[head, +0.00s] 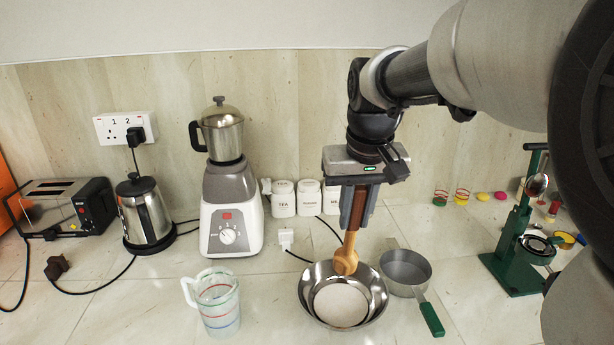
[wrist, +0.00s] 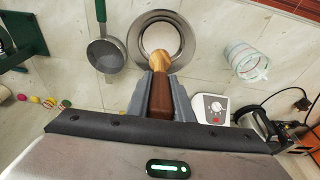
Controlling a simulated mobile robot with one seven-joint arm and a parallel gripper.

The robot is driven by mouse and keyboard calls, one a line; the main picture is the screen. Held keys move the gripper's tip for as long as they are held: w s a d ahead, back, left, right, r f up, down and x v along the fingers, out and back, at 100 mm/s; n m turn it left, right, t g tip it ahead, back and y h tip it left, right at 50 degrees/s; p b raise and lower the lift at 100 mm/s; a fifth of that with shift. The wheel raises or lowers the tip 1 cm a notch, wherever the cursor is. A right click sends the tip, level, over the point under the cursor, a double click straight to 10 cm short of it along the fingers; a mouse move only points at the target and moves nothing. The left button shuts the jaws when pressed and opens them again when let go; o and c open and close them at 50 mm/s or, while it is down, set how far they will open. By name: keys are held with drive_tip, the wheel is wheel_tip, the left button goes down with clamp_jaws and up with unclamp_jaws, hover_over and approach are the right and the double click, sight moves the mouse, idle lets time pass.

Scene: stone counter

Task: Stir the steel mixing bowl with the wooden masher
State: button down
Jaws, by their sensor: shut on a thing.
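The steel mixing bowl (head: 376,309) stands on the counter in the lower middle of the head view, with a pale round base inside. It also shows at the top of the wrist view (wrist: 133,38). My gripper (head: 352,222) is shut on the dark brown handle of the wooden masher (head: 346,258), and its fingers show in the wrist view (wrist: 161,95). The masher hangs nearly upright, its lighter wooden head pointing down over the far part of the bowl. I cannot tell whether the head touches the bowl.
A grey pan with a green handle (head: 405,272) sits close at the bowl's right. A clear measuring jug (head: 217,302) stands to its left. Behind are a blender (head: 230,190), white canisters (head: 284,200), a kettle (head: 146,212) and a toaster (head: 62,208). A green stand (head: 513,250) is at right.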

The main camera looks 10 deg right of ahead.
drive_tip(key=shift+w+f, duration=0.1)
drive_tip(key=shift+w, duration=0.1)
drive_tip(key=shift+s+f+b, duration=0.3)
drive_tip(key=shift+f+b, duration=0.05)
drive_tip(key=shift+b, duration=0.15)
drive_tip(key=b, duration=0.5)
approach(350, 269)
drive_tip(key=f, duration=0.2)
drive_tip(key=shift+a+b+x, duration=0.2)
drive_tip(key=shift+b+x, duration=2.25)
drive_tip(key=shift+x, duration=1.2)
drive_tip(key=shift+d, duration=0.1)
